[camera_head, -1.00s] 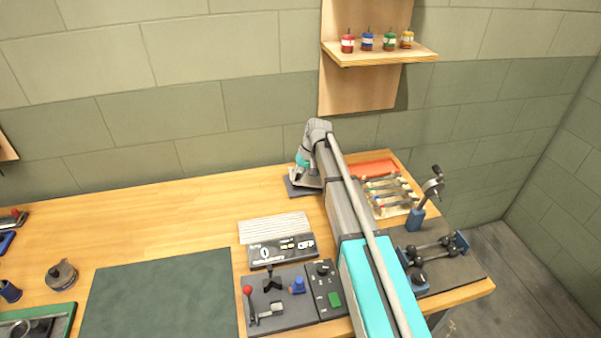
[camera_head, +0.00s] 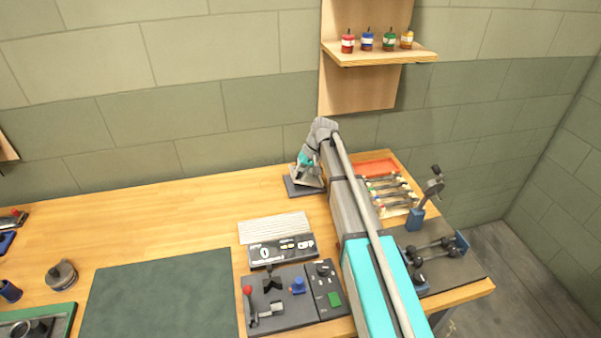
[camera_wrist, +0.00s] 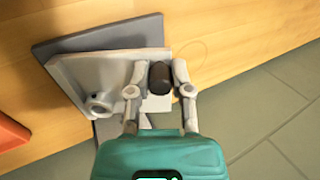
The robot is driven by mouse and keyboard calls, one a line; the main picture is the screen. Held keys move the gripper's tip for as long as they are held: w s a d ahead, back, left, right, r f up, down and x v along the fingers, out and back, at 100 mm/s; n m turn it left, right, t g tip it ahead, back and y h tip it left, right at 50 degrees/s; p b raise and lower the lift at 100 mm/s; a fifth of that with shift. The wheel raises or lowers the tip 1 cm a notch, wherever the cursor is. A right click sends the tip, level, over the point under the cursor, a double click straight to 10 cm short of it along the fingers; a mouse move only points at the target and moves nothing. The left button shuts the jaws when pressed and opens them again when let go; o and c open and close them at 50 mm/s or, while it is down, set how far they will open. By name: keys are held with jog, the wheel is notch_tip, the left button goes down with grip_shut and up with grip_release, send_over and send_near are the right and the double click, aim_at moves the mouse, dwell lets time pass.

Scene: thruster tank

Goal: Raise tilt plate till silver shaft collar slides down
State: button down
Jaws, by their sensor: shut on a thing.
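The tilt plate (camera_wrist: 85,72) is a light grey plate standing tilted above its dark grey base (camera_wrist: 100,35) in the wrist view. A silver shaft collar (camera_wrist: 98,105), a small ring, shows at the plate's lower left corner in this view. My gripper (camera_wrist: 158,78) is shut on a dark handle (camera_wrist: 160,76), with one finger on each side of it, at the plate's right end. In the head view the tilt plate (camera_head: 311,179) and its base (camera_head: 292,190) are small and partly hidden by my gripper (camera_head: 304,166); I cannot make out the collar there.
A lever panel (camera_head: 283,315) and a display (camera_head: 282,251) stand nearer on the bench. An orange tray (camera_head: 376,168) and a rack of tools (camera_head: 392,190) lie right of my arm. A shelf with bottles (camera_head: 380,54) hangs above.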

dwell(0.8)
jog(key=c, duration=0.6)
grip_release()
jog(key=shift+c, duration=0.2)
jog(key=p+v, duration=0.6)
jog(key=v, duration=0.1)
dwell(0.8)
